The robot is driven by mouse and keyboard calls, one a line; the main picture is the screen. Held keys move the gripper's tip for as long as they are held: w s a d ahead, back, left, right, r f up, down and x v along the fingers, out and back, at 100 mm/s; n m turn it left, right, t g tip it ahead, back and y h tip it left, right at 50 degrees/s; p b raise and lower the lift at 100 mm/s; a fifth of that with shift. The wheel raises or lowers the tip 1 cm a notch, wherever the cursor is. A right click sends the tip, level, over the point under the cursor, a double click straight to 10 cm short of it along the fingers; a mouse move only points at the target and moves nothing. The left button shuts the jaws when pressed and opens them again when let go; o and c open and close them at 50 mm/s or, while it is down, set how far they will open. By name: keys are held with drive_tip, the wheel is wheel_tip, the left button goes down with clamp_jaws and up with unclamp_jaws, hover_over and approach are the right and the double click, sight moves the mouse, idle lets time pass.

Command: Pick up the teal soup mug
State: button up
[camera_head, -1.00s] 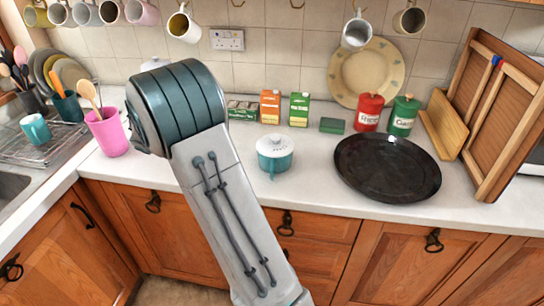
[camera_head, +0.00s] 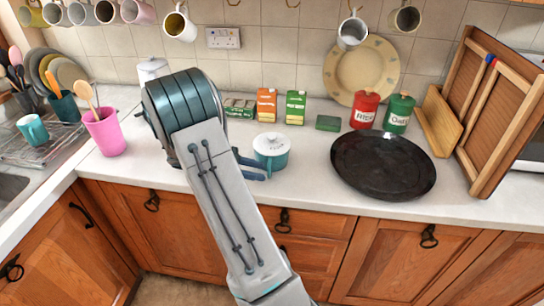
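A teal mug with a white lid (camera_head: 271,152) stands upright on the white counter, just right of my arm, and is probably the soup mug. A plain teal mug (camera_head: 34,129) stands on the drying rack at the far left. My gripper (camera_head: 259,171) shows only in part, past the right edge of my arm. Its two dark blue fingers appear spread apart, with nothing seen between them. They are close to the front left of the lidded mug. I cannot tell whether they touch it. The rest of the gripper is hidden behind my arm.
A black round tray (camera_head: 383,168) lies to the right. Cartons (camera_head: 296,107), a green block (camera_head: 328,123), and red (camera_head: 365,110) and green canisters (camera_head: 398,113) stand behind. A pink utensil cup (camera_head: 105,132) is left. Mugs hang above. Counter between lidded mug and black tray is clear.

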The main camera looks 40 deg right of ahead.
sight(269, 177)
drive_tip(key=p+x, duration=0.1)
drive_tip(key=x, duration=0.3)
drive_tip(key=shift+d+f, duration=0.2)
drive_tip(key=shift+d, duration=0.15)
clamp_jaws()
drive_tip(key=shift+w+r, duration=0.1)
drive_tip(key=shift+r, duration=0.05)
